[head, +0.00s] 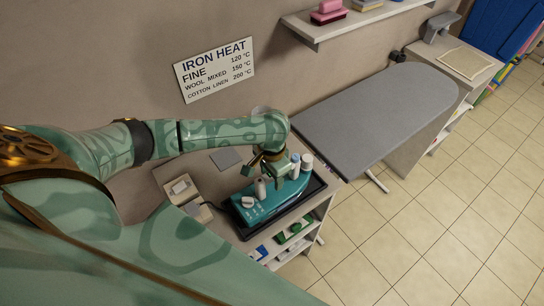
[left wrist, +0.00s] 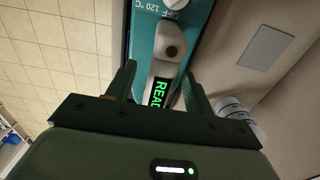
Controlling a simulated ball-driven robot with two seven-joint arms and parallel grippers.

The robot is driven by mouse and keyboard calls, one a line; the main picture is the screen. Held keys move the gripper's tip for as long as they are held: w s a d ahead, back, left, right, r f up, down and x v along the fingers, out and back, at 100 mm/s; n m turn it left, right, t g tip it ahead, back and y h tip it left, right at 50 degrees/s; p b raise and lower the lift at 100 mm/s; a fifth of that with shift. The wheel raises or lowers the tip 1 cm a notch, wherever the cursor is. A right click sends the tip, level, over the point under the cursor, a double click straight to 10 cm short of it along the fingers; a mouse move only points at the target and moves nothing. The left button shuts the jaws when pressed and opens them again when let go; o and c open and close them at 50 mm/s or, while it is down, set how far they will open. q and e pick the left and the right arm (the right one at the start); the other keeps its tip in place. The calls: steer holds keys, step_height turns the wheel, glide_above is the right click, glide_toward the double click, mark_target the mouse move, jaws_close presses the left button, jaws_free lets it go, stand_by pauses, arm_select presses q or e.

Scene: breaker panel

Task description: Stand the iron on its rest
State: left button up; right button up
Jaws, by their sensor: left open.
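A teal appliance (head: 256,212), which appears to be the iron, lies in a black-rimmed tray (head: 322,182) on the near cabinet. The left wrist view shows its teal body (left wrist: 143,40), a dial marked OFF and 120 °C (left wrist: 172,4) and a grey strip with a brown button and a green READY display (left wrist: 160,90). My left gripper (head: 270,172) is above it. In the left wrist view its open fingers (left wrist: 158,85) stand on either side of the display; contact cannot be told. A grey angled stand (head: 440,27), possibly the rest, is on the far side table. My right gripper is not in view.
A grey ironing board (head: 375,110) extends behind the cabinet. White bottles (head: 307,162) stand close to the teal appliance. A socket box (head: 181,188) is at left. A wall shelf (head: 340,27) overhangs the board. The tiled floor (head: 440,220) at right is clear.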

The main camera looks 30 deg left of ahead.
arm_select(q)
step_height(320, 180, up, 16)
steer(key=p, duration=0.4)
steer(key=shift+r, duration=0.2)
steer(key=shift+d, duration=0.1)
